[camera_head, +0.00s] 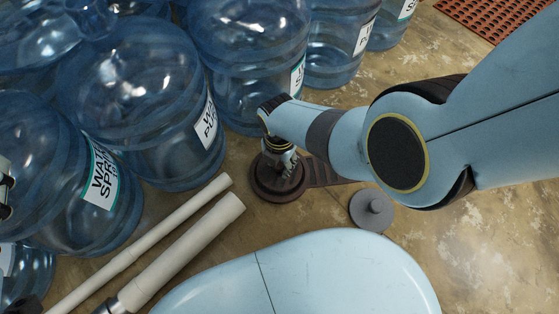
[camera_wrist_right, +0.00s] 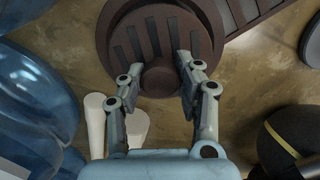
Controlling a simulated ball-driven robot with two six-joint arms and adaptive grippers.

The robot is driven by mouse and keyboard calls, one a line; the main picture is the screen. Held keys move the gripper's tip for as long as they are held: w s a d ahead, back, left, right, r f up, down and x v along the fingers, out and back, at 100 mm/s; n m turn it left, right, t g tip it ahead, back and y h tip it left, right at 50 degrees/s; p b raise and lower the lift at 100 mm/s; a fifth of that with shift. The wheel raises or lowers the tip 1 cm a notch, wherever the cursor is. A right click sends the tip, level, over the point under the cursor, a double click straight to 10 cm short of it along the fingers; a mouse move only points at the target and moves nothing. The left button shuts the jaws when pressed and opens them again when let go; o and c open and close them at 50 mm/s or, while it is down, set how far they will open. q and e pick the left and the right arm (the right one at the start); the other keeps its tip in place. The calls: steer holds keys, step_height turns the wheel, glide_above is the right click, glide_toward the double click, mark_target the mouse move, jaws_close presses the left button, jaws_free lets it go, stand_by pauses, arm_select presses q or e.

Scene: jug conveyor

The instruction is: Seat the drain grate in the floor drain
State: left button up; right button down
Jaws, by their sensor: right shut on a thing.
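The drain grate (camera_wrist_right: 160,38) is a dark brown slotted disc with a round knob (camera_wrist_right: 160,78), seen in the right wrist view. My right gripper (camera_wrist_right: 160,84) is shut on the grate at its knob, one finger on each side. The floor drain (camera_wrist_right: 215,22) shows as a dark brown round rim around and under the grate. In the head view, my right gripper (camera_head: 283,160) points down at the drain (camera_head: 268,191) and partly covers the grate. I cannot tell whether the grate lies flush or slightly above the rim. My left gripper is not clearly seen.
Large blue water jugs (camera_head: 140,95) crowd the left and back. A slotted brown channel (camera_head: 328,174) runs right from the drain. A grey knobbed disc (camera_head: 371,211) lies to the right. Two pale pipes (camera_head: 185,250) lie at the lower left. Floor at the right is mostly clear.

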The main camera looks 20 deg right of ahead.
arm_select(q)
steer(key=shift+s+f+b, duration=0.2)
steer(key=shift+f+b, duration=0.8)
steer(key=shift+f, duration=0.35)
arm_select(e)
steer(key=shift+f, duration=1.25)
arm_select(q)
steer(key=shift+r, duration=0.1)
arm_select(e)
steer(key=c, duration=0.8)
jaws_free()
